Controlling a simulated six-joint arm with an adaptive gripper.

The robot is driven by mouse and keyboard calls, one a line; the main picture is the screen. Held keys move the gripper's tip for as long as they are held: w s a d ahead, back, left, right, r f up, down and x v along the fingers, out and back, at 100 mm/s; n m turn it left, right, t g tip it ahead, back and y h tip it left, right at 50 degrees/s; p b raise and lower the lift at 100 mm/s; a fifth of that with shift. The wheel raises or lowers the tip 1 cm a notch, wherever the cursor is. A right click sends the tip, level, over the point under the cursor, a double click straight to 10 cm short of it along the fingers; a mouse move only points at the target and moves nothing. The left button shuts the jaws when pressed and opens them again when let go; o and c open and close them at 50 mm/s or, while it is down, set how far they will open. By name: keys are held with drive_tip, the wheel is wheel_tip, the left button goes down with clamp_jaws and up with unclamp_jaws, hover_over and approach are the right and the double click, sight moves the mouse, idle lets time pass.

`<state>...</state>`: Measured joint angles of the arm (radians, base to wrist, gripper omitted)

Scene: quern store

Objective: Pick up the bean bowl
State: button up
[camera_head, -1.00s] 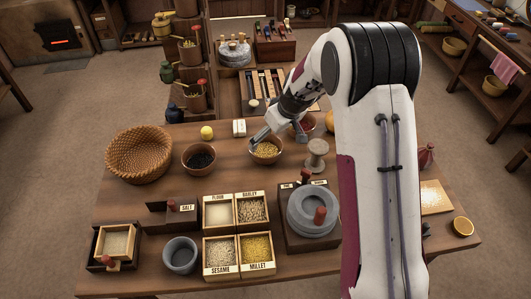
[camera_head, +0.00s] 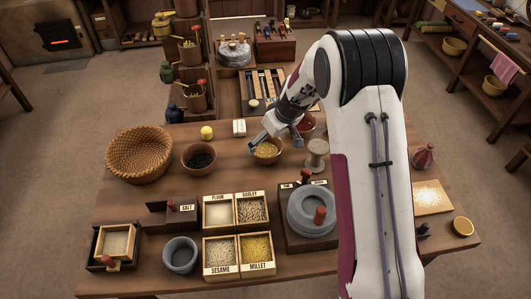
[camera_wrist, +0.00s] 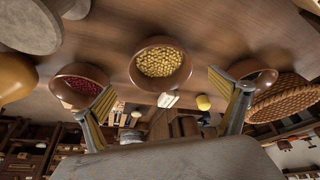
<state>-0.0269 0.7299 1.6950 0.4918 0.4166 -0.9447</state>
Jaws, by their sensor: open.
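Three small brown bowls stand in a row on the table. The right one (camera_head: 306,131) holds red, bean-like pieces and is partly hidden by my arm; it also shows at left in the wrist view (camera_wrist: 63,93). The middle one holds yellow pieces (camera_head: 265,151) and lies centrally ahead of the fingers in the wrist view (camera_wrist: 160,62). The left one (camera_head: 199,167) holds dark pieces and is partly behind a finger in the wrist view. I cannot tell for sure which is the bean bowl. My gripper (camera_head: 277,140) is open and empty, fingers above and behind the middle bowl's rim.
A wicker basket (camera_head: 138,166) stands left of the bowls. A grey spool-shaped stand (camera_head: 316,153) is close on the right. In front are grain boxes (camera_head: 237,236), a stone quern (camera_head: 313,212) and a grey mortar (camera_head: 180,257). A yellow lemon-like thing (camera_head: 207,132) lies behind.

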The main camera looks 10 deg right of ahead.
sight(262, 149)
drive_tip(key=shift+x, duration=2.6)
drive_tip(key=shift+w+r, duration=0.1)
drive_tip(key=c, duration=1.4)
drive_tip(key=shift+c, duration=0.2)
drive_tip(key=shift+r, duration=0.15)
wheel_tip(262, 149, up, 10)
